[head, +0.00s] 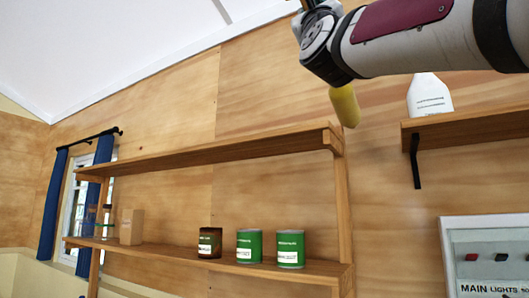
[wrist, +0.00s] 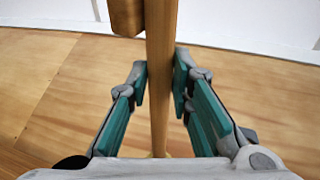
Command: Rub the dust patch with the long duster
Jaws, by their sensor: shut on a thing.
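My gripper (wrist: 160,78) is shut on the long wooden shaft of the duster (wrist: 160,115), which runs up and down between the two teal-padded fingers in the wrist view. A darker brown block (wrist: 127,17) shows beside the shaft at the top edge; I cannot tell if it is part of the duster. In the head view my gripper end is cut off by the top edge. A yellow rounded cylinder (head: 345,105), seemingly one end of the duster, hangs below my wrist, above the shelf's right end. I cannot make out a dust patch in either view.
A two-tier wooden shelf (head: 210,154) stands against the plywood wall, holding two green cans (head: 249,246), a brown jar (head: 210,243) and a tan box (head: 131,227). At right are a bracketed shelf (head: 470,130) with a white bottle (head: 429,96) and a switch panel (head: 490,222).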

